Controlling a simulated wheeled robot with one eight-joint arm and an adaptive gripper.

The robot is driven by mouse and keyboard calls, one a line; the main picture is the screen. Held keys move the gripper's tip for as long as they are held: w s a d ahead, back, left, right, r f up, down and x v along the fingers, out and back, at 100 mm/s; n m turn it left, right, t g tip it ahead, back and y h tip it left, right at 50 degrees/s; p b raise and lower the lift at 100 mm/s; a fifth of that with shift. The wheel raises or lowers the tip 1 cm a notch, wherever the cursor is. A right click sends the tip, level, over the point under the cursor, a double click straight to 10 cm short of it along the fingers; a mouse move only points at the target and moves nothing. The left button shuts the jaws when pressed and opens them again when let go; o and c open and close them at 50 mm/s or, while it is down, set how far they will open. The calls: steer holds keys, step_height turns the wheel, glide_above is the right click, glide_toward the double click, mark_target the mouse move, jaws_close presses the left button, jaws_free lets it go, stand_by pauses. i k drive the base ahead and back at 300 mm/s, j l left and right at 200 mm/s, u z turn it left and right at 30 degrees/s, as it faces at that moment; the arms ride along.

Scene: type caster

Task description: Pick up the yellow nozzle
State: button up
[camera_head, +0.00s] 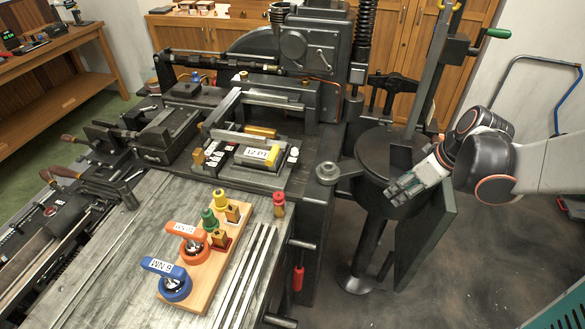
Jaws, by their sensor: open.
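The yellow nozzle (220,199) stands upright on a wooden board (203,288) on the machine's metal table. A green nozzle (208,217) stands close to its left, and a small brass block (233,212) is just to its right. My gripper (391,190) is at the right of the picture, well apart from the nozzle. It is open and I see nothing in it. It is over or in front of a round black part of the machine; I cannot tell the gap.
Orange (187,243) and blue (168,279) handled tools sit on the board. A red nozzle (279,204) stands to the right. Metal strips (246,275) lie nearby. A block labelled 12 PT (256,154) sits behind.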

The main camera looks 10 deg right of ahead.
mark_target(221, 199)
steer(key=i+u, duration=0.15)
steer(key=u, duration=0.25)
steer(key=i+u, duration=0.15)
steer(key=u, duration=0.2)
